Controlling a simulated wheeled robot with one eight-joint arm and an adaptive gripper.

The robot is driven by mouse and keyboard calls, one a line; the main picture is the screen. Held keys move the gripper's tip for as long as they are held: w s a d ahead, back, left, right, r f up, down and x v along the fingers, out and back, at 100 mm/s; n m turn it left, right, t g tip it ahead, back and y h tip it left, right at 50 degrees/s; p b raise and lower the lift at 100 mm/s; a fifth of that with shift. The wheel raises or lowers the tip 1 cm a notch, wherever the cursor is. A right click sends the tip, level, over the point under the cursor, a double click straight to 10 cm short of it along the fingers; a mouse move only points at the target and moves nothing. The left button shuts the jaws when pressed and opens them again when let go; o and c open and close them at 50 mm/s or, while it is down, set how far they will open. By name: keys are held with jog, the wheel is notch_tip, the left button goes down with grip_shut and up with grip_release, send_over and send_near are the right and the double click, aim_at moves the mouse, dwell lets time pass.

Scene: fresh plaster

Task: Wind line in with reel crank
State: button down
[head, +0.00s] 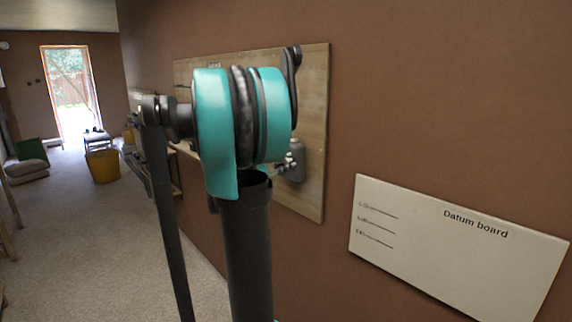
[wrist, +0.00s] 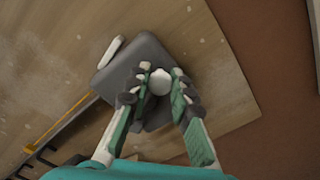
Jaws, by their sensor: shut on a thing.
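The grey reel housing (wrist: 118,75) is mounted on a pale wooden board; in the head view it shows as a small grey block (head: 297,160) beyond my arm. A white round knob (wrist: 160,82), apparently the crank's handle, stands in front of the housing. My gripper (wrist: 160,74) is shut on this knob, with a green-padded finger on each side. A white elongated piece (wrist: 111,51) lies at the housing's upper left edge. The crank arm and any line cannot be made out. In the head view my arm hides most of the gripper.
The wooden board (head: 314,120) hangs on a brown plaster wall, with a white datum board (head: 455,252) to its right. A yellow-orange bar (wrist: 68,116) and dark rack lie left of the reel. Yellow bucket (head: 103,166) stands farther back; floor at left is mostly clear.

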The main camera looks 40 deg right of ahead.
jog(key=shift+w, duration=0.1)
dwell(0.3)
jog(key=c, duration=1.3)
grip_release()
jog(key=shift+a, duration=0.15)
jog(key=a, duration=0.8)
jog(key=s+a, duration=0.1)
jog(key=a, duration=0.2)
jog(key=shift+a, duration=0.4)
